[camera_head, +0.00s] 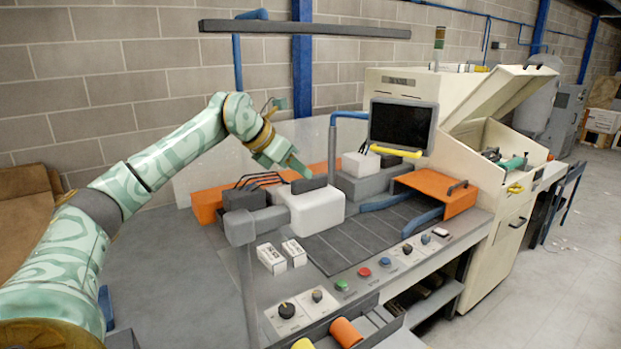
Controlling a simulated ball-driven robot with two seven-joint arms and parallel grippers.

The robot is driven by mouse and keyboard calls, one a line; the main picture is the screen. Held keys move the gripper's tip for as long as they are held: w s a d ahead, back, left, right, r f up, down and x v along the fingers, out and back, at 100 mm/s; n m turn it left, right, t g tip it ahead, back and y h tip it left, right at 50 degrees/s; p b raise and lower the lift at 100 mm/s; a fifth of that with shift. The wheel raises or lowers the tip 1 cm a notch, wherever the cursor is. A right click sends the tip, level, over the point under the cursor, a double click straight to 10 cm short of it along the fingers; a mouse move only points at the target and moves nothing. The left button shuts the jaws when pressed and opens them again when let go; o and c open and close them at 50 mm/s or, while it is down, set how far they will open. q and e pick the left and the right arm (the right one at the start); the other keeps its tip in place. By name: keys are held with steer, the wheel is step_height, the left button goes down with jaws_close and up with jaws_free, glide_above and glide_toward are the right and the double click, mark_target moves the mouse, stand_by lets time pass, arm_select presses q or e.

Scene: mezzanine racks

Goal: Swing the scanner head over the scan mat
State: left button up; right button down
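A white rounded block with a dark handle on top, which looks like the scanner head (316,210), sits left of the middle of the bench. It joins a grey block and post at its left. The dark, ribbed scan mat (372,238) lies to its right, mostly uncovered; the head sits at its left edge. My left gripper (298,168) reaches in from the left and points down and right, just above and behind the dark handle (309,184). I cannot tell whether it touches the handle or how far its fingers are apart. My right gripper is not in view.
A monitor (402,124) on a blue post stands behind the mat. An orange flap (434,191) is at the mat's right. Two small white boxes (281,256) and a row of knobs and buttons (365,272) are in front. A cream machine (478,150) stands right.

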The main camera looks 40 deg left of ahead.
arm_select(q)
steer(key=x, duration=0.4)
steer(key=shift+w+f+p, duration=0.25)
steer(key=shift+w+p, duration=0.05)
steer(key=shift+w+d+f, duration=0.15)
steer(key=shift+w+f, duration=0.05)
steer(key=shift+f, duration=0.2)
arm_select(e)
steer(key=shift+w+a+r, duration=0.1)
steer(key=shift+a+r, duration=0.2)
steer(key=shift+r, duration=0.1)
arm_select(q)
jaws_close()
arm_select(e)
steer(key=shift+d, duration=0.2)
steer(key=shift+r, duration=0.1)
